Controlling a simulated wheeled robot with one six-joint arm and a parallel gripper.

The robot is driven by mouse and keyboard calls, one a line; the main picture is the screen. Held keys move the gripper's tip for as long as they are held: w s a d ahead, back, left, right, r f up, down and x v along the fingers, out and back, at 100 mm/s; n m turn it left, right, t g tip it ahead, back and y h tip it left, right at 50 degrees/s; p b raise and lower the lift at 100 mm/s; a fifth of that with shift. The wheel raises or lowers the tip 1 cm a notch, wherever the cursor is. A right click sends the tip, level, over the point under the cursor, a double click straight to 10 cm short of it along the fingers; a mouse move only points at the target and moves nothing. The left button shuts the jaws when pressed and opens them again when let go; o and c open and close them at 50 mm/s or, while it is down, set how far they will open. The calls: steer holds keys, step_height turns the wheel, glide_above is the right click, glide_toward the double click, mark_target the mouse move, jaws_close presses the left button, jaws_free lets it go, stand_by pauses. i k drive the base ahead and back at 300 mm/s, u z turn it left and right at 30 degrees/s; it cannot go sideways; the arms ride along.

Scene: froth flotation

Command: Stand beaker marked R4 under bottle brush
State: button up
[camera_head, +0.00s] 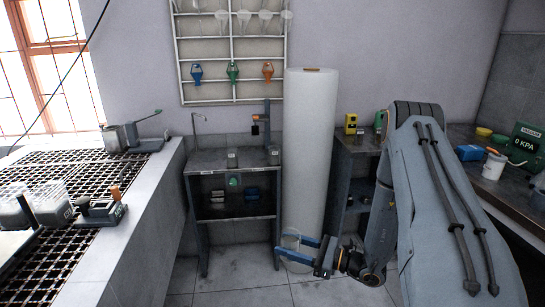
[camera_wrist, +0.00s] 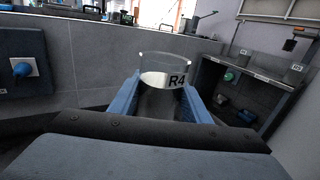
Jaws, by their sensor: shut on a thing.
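The clear beaker marked R4 (camera_wrist: 160,68) stands upright between the two blue fingers of my gripper (camera_wrist: 163,95) in the wrist view, its mark facing the camera. In the head view my gripper (camera_head: 293,249) is shut on the beaker (camera_head: 291,239), low in front of the white roll. The beaker is faint there and partly hidden by the fingers. A dark upright stand with an orange top (camera_head: 267,118) is on the small grey table (camera_head: 232,157), to the left of and above the gripper. I cannot clearly make out a bottle brush.
A tall white roll (camera_head: 311,150) stands right of the small table. A thin bent spout (camera_head: 196,124) rises at that table's left. A grated bench (camera_head: 150,190) with instruments runs along the left. A shelf unit (camera_head: 354,165) stands right. The tiled floor between has free room.

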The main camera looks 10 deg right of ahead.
mark_target(257, 155)
steer(key=z, duration=0.4)
steer(key=i, duration=1.25)
steer(key=z, duration=0.25)
